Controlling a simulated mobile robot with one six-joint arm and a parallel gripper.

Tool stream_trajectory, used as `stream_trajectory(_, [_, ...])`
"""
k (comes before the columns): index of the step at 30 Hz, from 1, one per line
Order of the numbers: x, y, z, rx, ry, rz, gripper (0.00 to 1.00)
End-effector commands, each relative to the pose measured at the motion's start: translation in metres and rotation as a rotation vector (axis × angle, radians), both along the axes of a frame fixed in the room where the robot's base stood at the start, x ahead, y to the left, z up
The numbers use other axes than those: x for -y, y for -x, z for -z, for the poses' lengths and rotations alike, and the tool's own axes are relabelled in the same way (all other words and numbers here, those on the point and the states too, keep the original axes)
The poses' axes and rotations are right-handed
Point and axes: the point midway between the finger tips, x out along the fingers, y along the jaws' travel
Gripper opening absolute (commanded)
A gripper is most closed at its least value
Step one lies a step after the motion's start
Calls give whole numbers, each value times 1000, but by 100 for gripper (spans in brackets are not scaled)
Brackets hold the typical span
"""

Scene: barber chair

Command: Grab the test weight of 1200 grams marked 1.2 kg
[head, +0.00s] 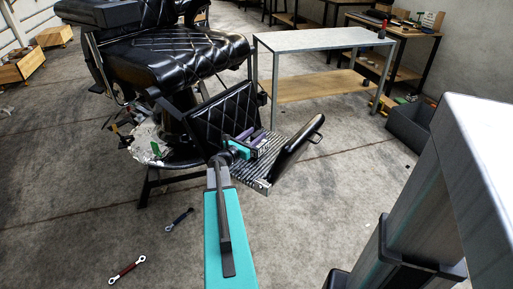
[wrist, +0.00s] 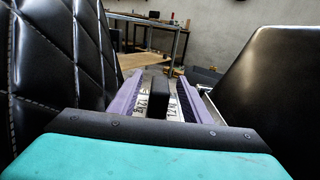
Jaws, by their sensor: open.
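My gripper (head: 256,140) is open, with its purple fingers reaching over the ribbed footrest (head: 262,178) of the barber chair. In the wrist view the two purple fingers (wrist: 160,77) stand apart. Pale faces with dark lettering (wrist: 172,107) show on both sides of the block. In the head view my gripper hides whatever lies between the fingers.
A black quilted pad (head: 220,118) stands close on the left of the gripper, and a smooth black pad (head: 297,150) on the right. The chair seat (head: 180,52) is behind. A grey metal table (head: 320,40) stands farther back. Wrenches (head: 127,269) lie on the floor at left.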

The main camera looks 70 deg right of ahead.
Motion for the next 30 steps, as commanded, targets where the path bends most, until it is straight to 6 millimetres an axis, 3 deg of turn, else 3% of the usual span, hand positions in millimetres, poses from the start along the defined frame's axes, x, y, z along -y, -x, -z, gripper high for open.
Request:
stream_trajectory(15, [46, 13, 3, 0, 0, 0, 44])
stream_trajectory(30, [48, 14, 2, 0, 0, -1, 44])
